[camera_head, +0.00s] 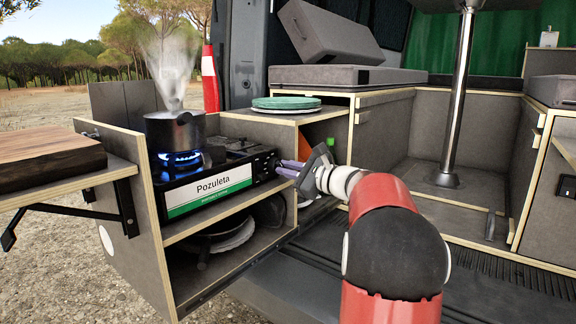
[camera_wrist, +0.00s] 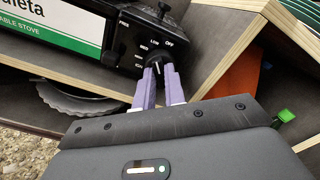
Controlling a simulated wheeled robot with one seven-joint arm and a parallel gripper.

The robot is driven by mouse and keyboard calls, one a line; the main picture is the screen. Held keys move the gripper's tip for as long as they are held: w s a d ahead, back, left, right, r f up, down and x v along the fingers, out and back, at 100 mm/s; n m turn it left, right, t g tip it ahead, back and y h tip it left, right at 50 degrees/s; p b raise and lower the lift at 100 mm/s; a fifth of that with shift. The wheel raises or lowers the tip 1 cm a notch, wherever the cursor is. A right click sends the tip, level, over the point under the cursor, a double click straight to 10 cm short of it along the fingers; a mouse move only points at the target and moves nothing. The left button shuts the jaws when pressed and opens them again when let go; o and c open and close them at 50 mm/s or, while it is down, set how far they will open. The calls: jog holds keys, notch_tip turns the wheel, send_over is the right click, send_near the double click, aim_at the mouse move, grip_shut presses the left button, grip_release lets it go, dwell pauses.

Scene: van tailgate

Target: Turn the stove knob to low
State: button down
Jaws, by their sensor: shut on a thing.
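The portable stove (camera_head: 212,183) sits in the pull-out kitchen box, with "Pozuleta" on its front label. A dark pot (camera_head: 176,132) stands on its left burner over a blue flame (camera_head: 180,158), and steam rises from it. The stove knob (camera_wrist: 155,60) is at the right end of the stove front, with markings around it that include LOW and OFF. My gripper (camera_head: 281,168) reaches the stove's right end. In the wrist view its two purple fingers (camera_wrist: 158,75) are closed around the knob. The knob's pointer is largely hidden between the fingers.
A wooden board (camera_head: 48,157) lies on a side shelf at the left. Green plates (camera_head: 286,103) sit on the counter right of the stove. A pan (camera_head: 205,243) lies on the shelf below. A table post (camera_head: 458,100) stands at the right.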

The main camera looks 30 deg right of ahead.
jog(key=shift+f, duration=0.1)
dwell(0.4)
jog(key=c, duration=1.5)
grip_release()
jog(key=shift+o, duration=0.2)
jog(key=v, duration=0.8)
